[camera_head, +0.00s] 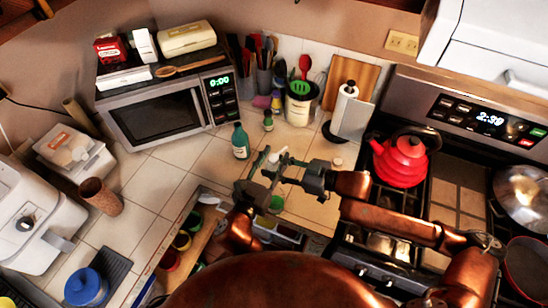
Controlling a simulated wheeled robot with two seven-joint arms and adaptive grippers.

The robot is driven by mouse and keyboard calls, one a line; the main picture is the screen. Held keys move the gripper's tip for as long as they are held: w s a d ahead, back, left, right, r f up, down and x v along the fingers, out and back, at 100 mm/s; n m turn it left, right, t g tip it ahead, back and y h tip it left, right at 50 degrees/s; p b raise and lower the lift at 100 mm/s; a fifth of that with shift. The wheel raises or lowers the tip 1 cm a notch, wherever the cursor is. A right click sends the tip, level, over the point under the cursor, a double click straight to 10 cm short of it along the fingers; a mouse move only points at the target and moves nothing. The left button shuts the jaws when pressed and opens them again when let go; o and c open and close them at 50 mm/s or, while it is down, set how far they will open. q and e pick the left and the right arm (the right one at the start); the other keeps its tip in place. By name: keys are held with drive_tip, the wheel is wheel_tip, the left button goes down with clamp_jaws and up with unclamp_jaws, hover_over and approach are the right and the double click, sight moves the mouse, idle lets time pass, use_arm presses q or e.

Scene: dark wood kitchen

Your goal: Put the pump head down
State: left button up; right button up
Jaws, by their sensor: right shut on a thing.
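A small pale piece, which looks like the pump head (279,153), is at the fingertips of my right gripper (282,169), over the counter. My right gripper comes in from the right and is shut on it; the fingers hide part of it. My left gripper (262,170) is close beside the right one, at the counter's front edge. Their fingers overlap in the picture, so I cannot tell whether the left one is open or whether it touches anything. A teal bottle (240,142) stands upright on the tiled counter just behind the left gripper.
A small green bottle (268,121) and a utensil crock (298,104) stand behind. A microwave (155,113) is at the left; a red kettle (399,160) sits on the stove at the right. An open drawer (200,238) lies below. Tiles left of the teal bottle are clear.

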use_arm(q)
clamp_jaws()
use_arm(e)
drive_tip(key=o, duration=1.4)
drive_tip(key=shift+c, duration=0.2)
